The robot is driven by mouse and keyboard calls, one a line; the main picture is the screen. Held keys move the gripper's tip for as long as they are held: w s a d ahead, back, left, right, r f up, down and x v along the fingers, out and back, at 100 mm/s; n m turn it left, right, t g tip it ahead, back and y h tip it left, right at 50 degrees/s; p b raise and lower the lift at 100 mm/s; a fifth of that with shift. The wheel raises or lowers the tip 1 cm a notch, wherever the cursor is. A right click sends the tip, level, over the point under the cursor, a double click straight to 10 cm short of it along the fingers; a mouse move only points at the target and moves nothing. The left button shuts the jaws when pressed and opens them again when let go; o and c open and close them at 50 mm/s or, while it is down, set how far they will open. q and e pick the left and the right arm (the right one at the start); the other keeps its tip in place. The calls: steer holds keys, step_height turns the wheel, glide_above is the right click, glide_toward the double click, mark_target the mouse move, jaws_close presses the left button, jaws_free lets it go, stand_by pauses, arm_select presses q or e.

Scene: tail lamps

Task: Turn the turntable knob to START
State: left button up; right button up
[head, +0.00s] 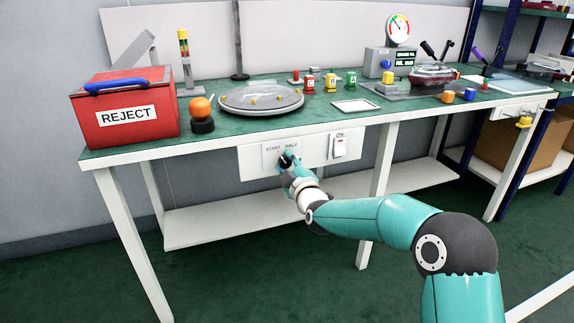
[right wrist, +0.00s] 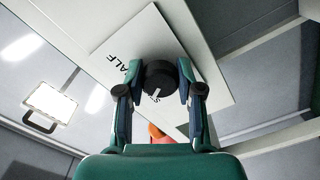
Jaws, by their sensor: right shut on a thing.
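The dark round turntable knob (right wrist: 161,79) sits on a white panel plate (head: 268,157) under the bench's front edge. In the head view the plate reads START at left and HALF at right. My right gripper (head: 287,163) is at the knob and mostly hides it there. In the right wrist view the fingers (right wrist: 159,90) of my right gripper are closed on the knob from both sides. A pale mark shows near the knob's lower edge, but its exact setting is hard to tell. The grey turntable (head: 262,111) is on the bench above. My left gripper is out of view.
A switch (head: 340,146) marked ON is right of the knob. A red REJECT box (head: 125,135), an orange ball on a black base (head: 202,126) and a white tray (head: 356,106) stand on the bench. A bench leg (head: 377,190) is right of my gripper.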

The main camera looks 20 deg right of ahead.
steer(key=shift+f, duration=0.1)
steer(key=o, duration=1.2)
steer(key=s, duration=1.2)
steer(key=shift+d, duration=0.15)
